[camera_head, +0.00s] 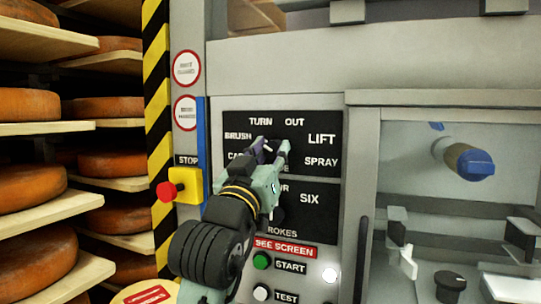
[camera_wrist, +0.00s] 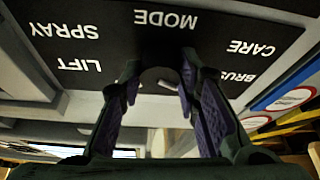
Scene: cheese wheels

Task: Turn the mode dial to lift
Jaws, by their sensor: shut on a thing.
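The mode dial is mostly hidden behind my fingers in the head view; its dark top (camera_wrist: 158,74) shows between them in the wrist view. It sits on the upper black panel (camera_head: 318,123), ringed by the labels TURN OUT, LIFT, SPRAY, CARE and BRUSH. The LIFT label (camera_head: 321,139) is right of the dial, and in the wrist view it appears upside down at left (camera_wrist: 80,65). My gripper (camera_head: 270,149) is shut on the dial, one finger on each side. Which label the dial points to cannot be told.
A lower panel with another dark dial (camera_head: 279,215) is partly behind my gripper. Below are a green start button (camera_head: 261,260) and a white test button (camera_head: 262,292). A red stop button (camera_head: 167,191) on a yellow box is left. Cheese shelves (camera_head: 100,125) stand further left.

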